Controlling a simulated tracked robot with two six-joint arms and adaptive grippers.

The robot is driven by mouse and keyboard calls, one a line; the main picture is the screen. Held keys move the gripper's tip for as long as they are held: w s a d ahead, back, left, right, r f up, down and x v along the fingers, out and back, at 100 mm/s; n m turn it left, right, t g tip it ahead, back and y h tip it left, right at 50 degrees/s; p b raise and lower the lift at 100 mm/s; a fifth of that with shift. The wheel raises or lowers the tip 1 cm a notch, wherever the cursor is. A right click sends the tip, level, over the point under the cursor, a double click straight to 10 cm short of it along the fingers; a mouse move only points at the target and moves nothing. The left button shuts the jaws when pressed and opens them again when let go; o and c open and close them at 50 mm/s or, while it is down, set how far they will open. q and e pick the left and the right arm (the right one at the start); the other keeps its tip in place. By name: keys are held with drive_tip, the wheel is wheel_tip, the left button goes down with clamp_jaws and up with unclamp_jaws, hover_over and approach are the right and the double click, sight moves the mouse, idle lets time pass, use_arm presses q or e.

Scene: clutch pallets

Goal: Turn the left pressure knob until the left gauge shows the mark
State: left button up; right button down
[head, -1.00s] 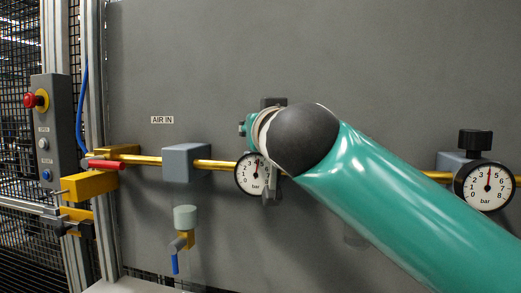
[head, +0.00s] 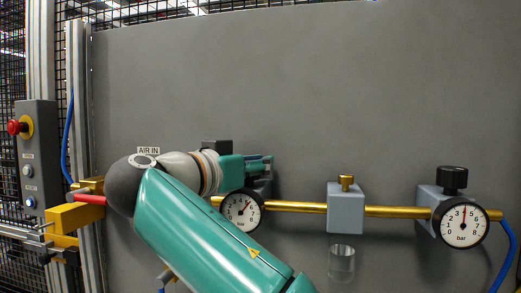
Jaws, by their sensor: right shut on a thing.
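The left gauge (head: 242,211) is a round white dial in a black rim on the brass pipe. Its needle points to the upper right; I cannot make out a mark on the dial. My right gripper (head: 238,168) is at the regulator just above this gauge, mostly hidden behind my teal wrist. My left gripper is not in view.
A grey block with a brass top (head: 345,205) sits on the pipe between the gauges, with a clear bowl (head: 342,263) below. A control box with a red button (head: 15,127) and a yellow bracket (head: 70,218) are at the left. The upper grey panel (head: 330,90) is clear.

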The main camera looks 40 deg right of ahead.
drive_tip(key=shift+a+f+m+g+p, duration=0.2)
drive_tip(key=shift+m+g+p, duration=0.55)
drive_tip(key=shift+g, duration=0.25)
drive_tip(key=c, duration=1.2)
unclamp_jaws()
drive_tip(key=shift+o, duration=1)
drive_tip(key=shift+a+r, duration=0.15)
drive_tip(key=shift+a, duration=0.05)
drive_tip(key=shift+d, duration=0.1)
drive_tip(key=shift+s+d, duration=0.1)
